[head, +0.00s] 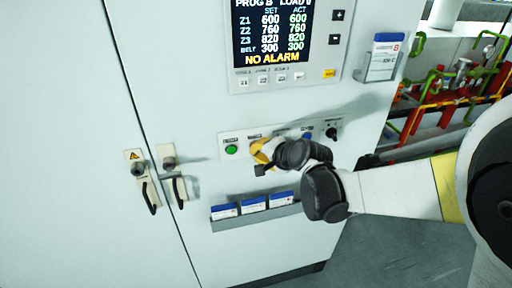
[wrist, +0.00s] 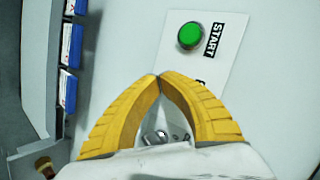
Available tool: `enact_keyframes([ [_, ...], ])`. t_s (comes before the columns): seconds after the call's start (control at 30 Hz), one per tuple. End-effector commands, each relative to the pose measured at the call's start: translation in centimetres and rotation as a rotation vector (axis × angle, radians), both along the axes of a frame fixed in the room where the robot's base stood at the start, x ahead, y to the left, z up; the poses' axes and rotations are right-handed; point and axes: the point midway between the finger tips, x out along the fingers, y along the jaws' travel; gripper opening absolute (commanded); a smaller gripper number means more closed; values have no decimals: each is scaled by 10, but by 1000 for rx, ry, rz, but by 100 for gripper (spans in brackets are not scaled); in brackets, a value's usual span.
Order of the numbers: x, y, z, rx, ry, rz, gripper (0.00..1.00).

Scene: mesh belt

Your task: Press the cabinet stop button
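The cabinet's button strip (head: 320,130) is on the white door in the head view. A green button (head: 231,149) sits at its left end; the wrist view shows this green button (wrist: 190,36) beside a START label (wrist: 215,40). My gripper (head: 260,152) is in front of the strip, just right of the green button. In the wrist view my gripper's yellow fingertips (wrist: 158,77) meet with nothing seen between them. A sliver of another label shows beside the right finger. I see no stop button; my gripper hides part of the strip. Contact with the panel cannot be told.
A blue button (head: 307,135) and a black selector knob (head: 331,133) are right of my gripper. A display (head: 272,35) reading NO ALARM is above. A rack of blue-and-white boxes (head: 254,213) sticks out below. Door handles (head: 148,190) are at the left.

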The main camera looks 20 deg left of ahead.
Motion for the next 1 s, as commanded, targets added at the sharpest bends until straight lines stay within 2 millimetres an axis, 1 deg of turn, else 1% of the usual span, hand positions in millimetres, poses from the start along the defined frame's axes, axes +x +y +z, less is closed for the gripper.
enact_keyframes([
  [0.5,2,1,0,0,-1,-1,0],
  [0.87,-12,-8,0,0,0,0,0],
  [1.0,-13,-8,0,0,0,0,0],
])
